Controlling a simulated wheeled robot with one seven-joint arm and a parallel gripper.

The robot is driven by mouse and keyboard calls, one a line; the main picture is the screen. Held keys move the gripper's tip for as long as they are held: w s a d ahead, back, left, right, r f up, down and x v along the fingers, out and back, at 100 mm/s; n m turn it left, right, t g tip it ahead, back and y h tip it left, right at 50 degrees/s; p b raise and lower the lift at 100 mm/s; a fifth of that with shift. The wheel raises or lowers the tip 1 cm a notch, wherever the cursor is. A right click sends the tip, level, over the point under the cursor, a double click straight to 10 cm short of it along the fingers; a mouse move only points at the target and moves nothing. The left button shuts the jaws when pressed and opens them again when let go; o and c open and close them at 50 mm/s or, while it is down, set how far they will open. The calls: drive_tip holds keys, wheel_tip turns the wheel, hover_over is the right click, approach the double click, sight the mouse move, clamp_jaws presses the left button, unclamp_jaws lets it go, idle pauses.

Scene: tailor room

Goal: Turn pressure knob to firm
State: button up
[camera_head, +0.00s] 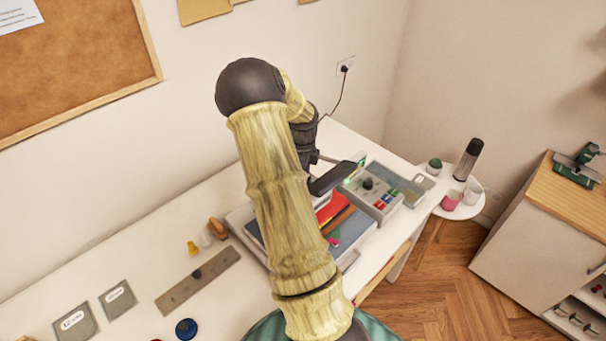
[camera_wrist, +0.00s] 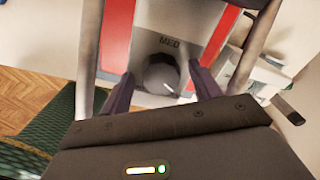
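A dark round knob (camera_wrist: 160,76) shows in the wrist view on a grey panel (camera_wrist: 148,45) with red strips on both sides. The label MED is printed just beyond the knob. A pale pointer line on the knob aims toward the lower right of that view. My gripper (camera_wrist: 161,73) is open, with one dark finger on each side of the knob and visible gaps between. In the head view my gripper (camera_head: 335,178) is over a red surface (camera_head: 334,207), and my arm hides much of what is below it.
A round white side table (camera_head: 466,211) holds a dark bottle (camera_head: 468,160) and cups. A ruler-like strip (camera_head: 180,293) and small tools lie on the white table, left of my arm.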

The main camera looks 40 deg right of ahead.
drive_tip(key=shift+d, duration=0.1)
wheel_tip(320, 180, up, 17)
drive_tip(key=b, duration=0.4)
drive_tip(key=shift+r, duration=0.2)
idle(0.5)
drive_tip(key=s+a+f+n+t+b, duration=0.1)
drive_tip(key=s+a+f+n, duration=0.3)
drive_tip(key=a+n, duration=0.5)
drive_tip(key=s+a+f+n+b, duration=0.2)
drive_tip(key=s+a+f+n, duration=0.2)
drive_tip(key=a+f+n, duration=0.3)
drive_tip(key=s+a+f+n+t+b, duration=0.1)
drive_tip(key=s+a+f+n, duration=0.4)
drive_tip(key=a+n, duration=0.8)
drive_tip(key=shift+f+t+b, duration=0.3)
drive_tip(key=shift+f+b, duration=0.2)
drive_tip(key=shift+b, duration=0.2)
drive_tip(key=shift+c, duration=0.2)
